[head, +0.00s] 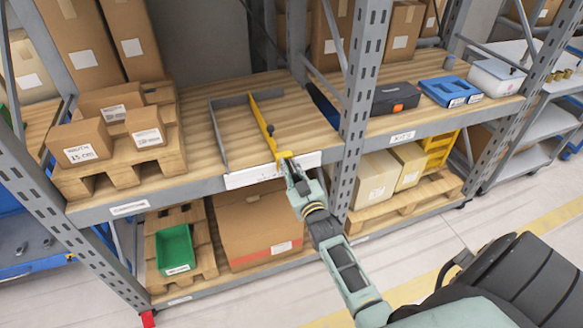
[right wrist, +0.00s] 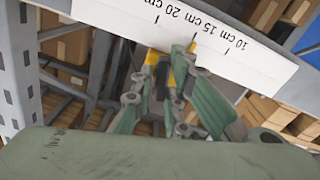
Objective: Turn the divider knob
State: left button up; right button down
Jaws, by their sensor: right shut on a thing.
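A yellow divider (head: 262,122) runs front to back across the middle shelf, with a small black knob (head: 270,129) partway along it. My right gripper (head: 287,162) is at the divider's front end, at the shelf's front edge, apart from the black knob. In the right wrist view the fingers (right wrist: 172,66) are closed around the yellow front part (right wrist: 181,70) of the divider, which they partly hide. A white scale strip (head: 258,174) with centimetre marks lies along the shelf front; it also shows in the right wrist view (right wrist: 215,38). My left gripper is out of view.
A grey bar frame (head: 219,135) stands left of the divider. Cartons on a pallet (head: 130,172) fill the shelf's left end. A grey upright post (head: 359,100) stands to the right, with a black case (head: 396,98) and blue bin (head: 450,92) beyond it.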

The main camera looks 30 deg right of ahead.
jog(key=shift+s+a+f+m, duration=0.15)
jog(key=shift+f+m, duration=0.25)
jog(key=shift+m, duration=0.5)
jog(key=c, duration=2)
grip_release()
jog(key=shift+c, duration=0.2)
jog(key=shift+o, duration=1.2)
jog(key=shift+r, duration=0.25)
jog(key=v, duration=1.1)
jog(key=shift+s, duration=0.35)
